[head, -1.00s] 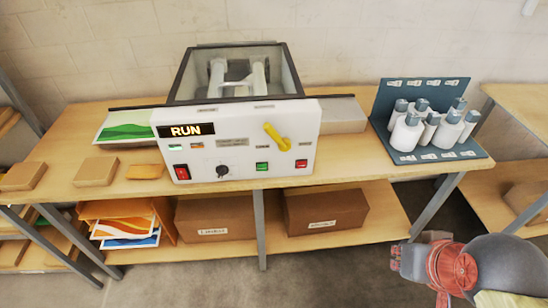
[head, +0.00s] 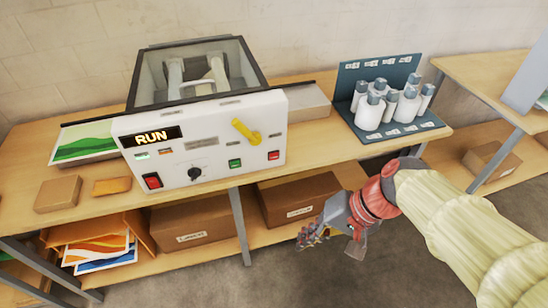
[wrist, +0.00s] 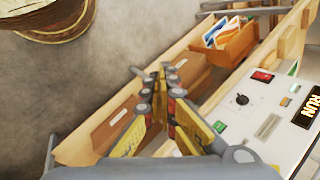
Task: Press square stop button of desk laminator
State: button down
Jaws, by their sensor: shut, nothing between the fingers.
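The desk laminator (head: 215,150) is a white box with a glass-topped frame, standing on the wooden bench. Its display (head: 151,137) reads RUN. A red square button (head: 274,155) is at the right end of the front panel, with a green button (head: 235,163) to its left. A red rocker switch (head: 152,181) is at the lower left. My gripper (head: 306,236) is shut and empty, in front of and below the bench edge, lower right of the red button and apart from the laminator. In the wrist view my gripper (wrist: 160,72) points along the bench front; the red square button is not visible there.
A yellow lever (head: 245,130) and a black knob (head: 195,173) are on the panel. White bottles (head: 369,112) stand on a blue rack to the right. Cardboard boxes (head: 190,228) sit on the lower shelf. The floor before the bench is clear.

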aim_at(274, 157)
jog(key=w+a+f+m+y, duration=0.2)
jog(key=w+a+m+y, duration=0.1)
jog(key=w+a+y, duration=0.15)
jog(key=w+f+m+t+y, duration=0.2)
jog(key=w+m+t, duration=0.1)
jog(key=w, duration=0.4)
jog(key=w+d+f+m+t+y, duration=0.1)
jog(key=w+m+t, duration=0.3)
jog(key=w, duration=0.4)
jog(key=shift+w+d+f+m+y, duration=0.15)
jog(key=shift+w+f+m+y, duration=0.1)
jog(key=shift+f+m+y, duration=0.5)
jog(key=shift+w+f, duration=0.15)
jog(key=w+a+b, duration=0.1)
jog(key=w+a, duration=0.1)
jog(key=w, duration=0.6)
jog(key=shift+a, duration=0.25)
jog(key=shift+w+b, duration=0.25)
jog(key=shift+b, duration=0.05)
jog(key=shift+w+a, duration=0.1)
jog(key=shift+w, duration=0.15)
